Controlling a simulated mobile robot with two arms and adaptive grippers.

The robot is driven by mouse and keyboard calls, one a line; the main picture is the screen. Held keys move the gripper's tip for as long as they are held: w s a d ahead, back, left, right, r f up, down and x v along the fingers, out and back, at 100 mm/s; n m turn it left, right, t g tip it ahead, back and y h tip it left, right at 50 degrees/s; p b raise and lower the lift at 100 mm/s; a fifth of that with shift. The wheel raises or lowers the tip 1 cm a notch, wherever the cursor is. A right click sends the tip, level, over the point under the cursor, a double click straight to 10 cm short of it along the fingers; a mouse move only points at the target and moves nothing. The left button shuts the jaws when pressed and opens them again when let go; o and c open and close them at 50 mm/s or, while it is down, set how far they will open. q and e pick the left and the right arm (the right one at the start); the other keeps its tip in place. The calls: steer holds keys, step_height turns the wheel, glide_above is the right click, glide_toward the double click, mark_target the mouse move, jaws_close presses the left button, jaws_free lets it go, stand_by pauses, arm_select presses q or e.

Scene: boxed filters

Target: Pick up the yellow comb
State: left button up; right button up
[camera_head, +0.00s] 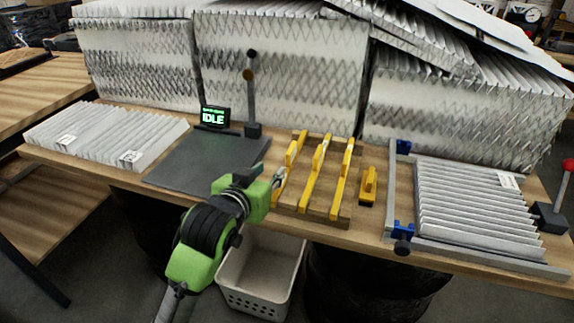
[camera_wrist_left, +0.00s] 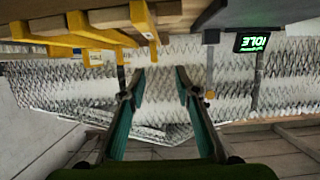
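Three long yellow bars lie across a wooden rack on the bench: a left one (camera_head: 290,155), a middle one (camera_head: 313,180) and a right one (camera_head: 342,180). A short yellow piece with a raised handle (camera_head: 368,186) lies right of the rack. I cannot tell which of these is the comb. My left gripper (camera_head: 279,179) is at the bench's front edge, close to the left bar. In the left wrist view the gripper (camera_wrist_left: 154,84) has its fingers apart with nothing held between them. The nearest yellow bar (camera_wrist_left: 143,20) shows above them there. My right gripper is not in view.
A dark plate (camera_head: 200,165) and an IDLE display (camera_head: 214,116) stand left of the rack. A pleated filter in a frame (camera_head: 475,210) lies right; another (camera_head: 105,135) lies far left. Large filters (camera_head: 280,75) stand behind. A white basket (camera_head: 260,270) is below the bench edge.

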mark_target(291, 157)
arm_select(q)
steer(key=x, duration=0.6)
steer(key=shift+w+d+p, duration=0.3)
steer(key=shift+w+p, duration=0.15)
steer(key=x, duration=0.4)
steer(key=shift+d+f+p, duration=0.15)
steer(key=shift+d+p, duration=0.15)
steer(key=shift+p, duration=0.05)
jaws_close()
